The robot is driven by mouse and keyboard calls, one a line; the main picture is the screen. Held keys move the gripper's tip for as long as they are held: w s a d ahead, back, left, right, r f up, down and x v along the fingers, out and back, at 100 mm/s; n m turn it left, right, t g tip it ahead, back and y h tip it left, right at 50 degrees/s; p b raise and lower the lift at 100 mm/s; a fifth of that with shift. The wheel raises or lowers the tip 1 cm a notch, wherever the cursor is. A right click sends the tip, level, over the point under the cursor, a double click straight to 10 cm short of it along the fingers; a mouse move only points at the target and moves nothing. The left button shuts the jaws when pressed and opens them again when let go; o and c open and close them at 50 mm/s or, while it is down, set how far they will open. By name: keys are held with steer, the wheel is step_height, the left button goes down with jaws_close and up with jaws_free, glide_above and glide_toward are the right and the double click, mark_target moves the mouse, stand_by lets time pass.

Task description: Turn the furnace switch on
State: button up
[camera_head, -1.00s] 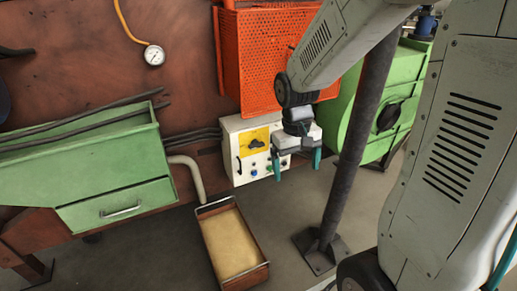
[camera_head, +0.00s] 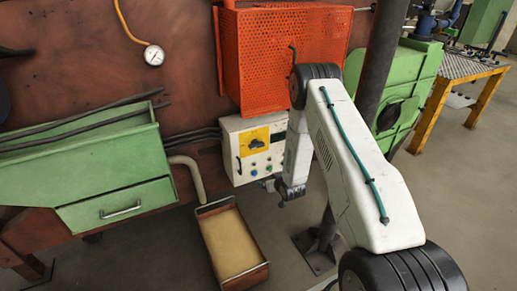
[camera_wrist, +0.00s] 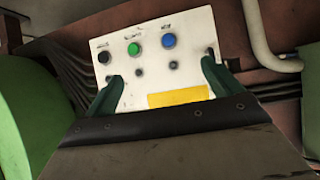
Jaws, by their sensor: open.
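The control box (camera_head: 243,150) is white and stands below the orange mesh housing in the head view. In the wrist view the white panel (camera_wrist: 150,25) appears turned over, with a black knob (camera_wrist: 104,57), a green button (camera_wrist: 134,49) and a blue button (camera_wrist: 168,41) in a row. The yellow plate's lower part is hidden by my gripper body. My gripper (camera_wrist: 160,74) is open and empty, its two green fingers apart in front of the panel.
An orange mesh housing (camera_head: 275,55) hangs above the box. A tray with a sandy fill (camera_head: 202,212) stands on the floor in front. A green drawer cabinet (camera_head: 115,205) is at left, and a dark post (camera_head: 385,35) stands to the right. A curved pipe (camera_head: 190,180) runs beside the box.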

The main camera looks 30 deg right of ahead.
steer(key=w+r+t, duration=0.4)
steer(key=r, duration=0.1)
steer(key=t, duration=0.3)
glide_toward(258, 147)
steer(key=w, duration=0.2)
steer(key=shift+n+y, duration=0.3)
steer(key=w, duration=0.7)
steer(key=shift+w+d+r, duration=0.1)
steer(key=shift+w+d, duration=0.1)
steer(key=shift+w, duration=0.1)
steer(key=c, duration=1)
